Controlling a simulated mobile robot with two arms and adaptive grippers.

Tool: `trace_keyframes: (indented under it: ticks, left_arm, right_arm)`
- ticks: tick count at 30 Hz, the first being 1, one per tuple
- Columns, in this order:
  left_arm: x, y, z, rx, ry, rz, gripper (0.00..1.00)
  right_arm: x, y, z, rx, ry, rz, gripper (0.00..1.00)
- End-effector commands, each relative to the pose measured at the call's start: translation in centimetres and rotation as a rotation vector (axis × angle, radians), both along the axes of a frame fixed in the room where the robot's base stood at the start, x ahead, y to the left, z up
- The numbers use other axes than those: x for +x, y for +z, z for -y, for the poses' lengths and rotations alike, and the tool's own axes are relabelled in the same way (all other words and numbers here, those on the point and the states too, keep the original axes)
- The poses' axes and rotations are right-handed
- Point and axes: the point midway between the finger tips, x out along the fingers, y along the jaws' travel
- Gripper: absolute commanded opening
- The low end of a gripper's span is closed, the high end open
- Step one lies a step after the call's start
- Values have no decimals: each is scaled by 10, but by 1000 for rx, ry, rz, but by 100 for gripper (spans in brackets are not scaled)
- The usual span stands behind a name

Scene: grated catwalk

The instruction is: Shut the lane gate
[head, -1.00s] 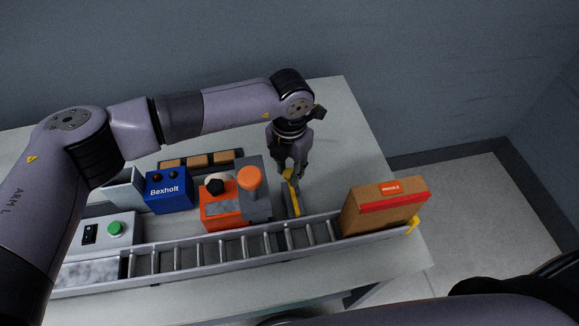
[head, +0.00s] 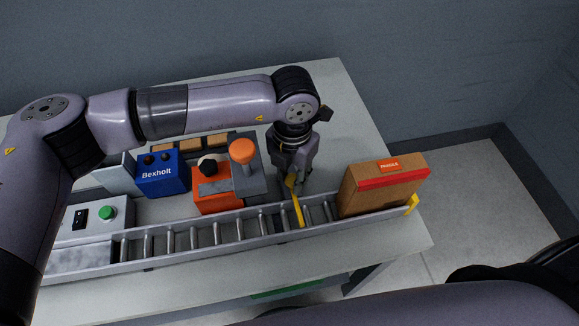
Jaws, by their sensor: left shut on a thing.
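The lane gate is a yellow bar (head: 298,209) beside the cardboard box. It lies across the roller lane (head: 205,236), its near end close to the near rail. My left gripper (head: 292,180) points down and is shut on the far, upper end of the yellow bar. The fingers partly hide that end and the gate's mount. My right gripper is not in view.
A cardboard box (head: 382,190) with a red band stands on the right end of the lane. An orange machine (head: 217,199) with an orange knob (head: 243,151), a blue Bexholt box (head: 163,174) and a green button (head: 106,213) stand left of my gripper.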

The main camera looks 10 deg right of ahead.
Motion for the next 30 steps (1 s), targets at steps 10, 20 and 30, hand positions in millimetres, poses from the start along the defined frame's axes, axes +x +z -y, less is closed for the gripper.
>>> trace_keyframes:
  ticks: [10, 20, 30]
  left_arm:
    - [-3, -3, 1, 1, -3, -6, 34]
    - [-1, -2, 0, 0, -1, -3, 46]
    - [0, 18, 0, 0, -1, 0, 46]
  right_arm:
    - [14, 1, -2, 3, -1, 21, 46]
    - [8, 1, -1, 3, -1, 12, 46]
    - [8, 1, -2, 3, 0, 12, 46]
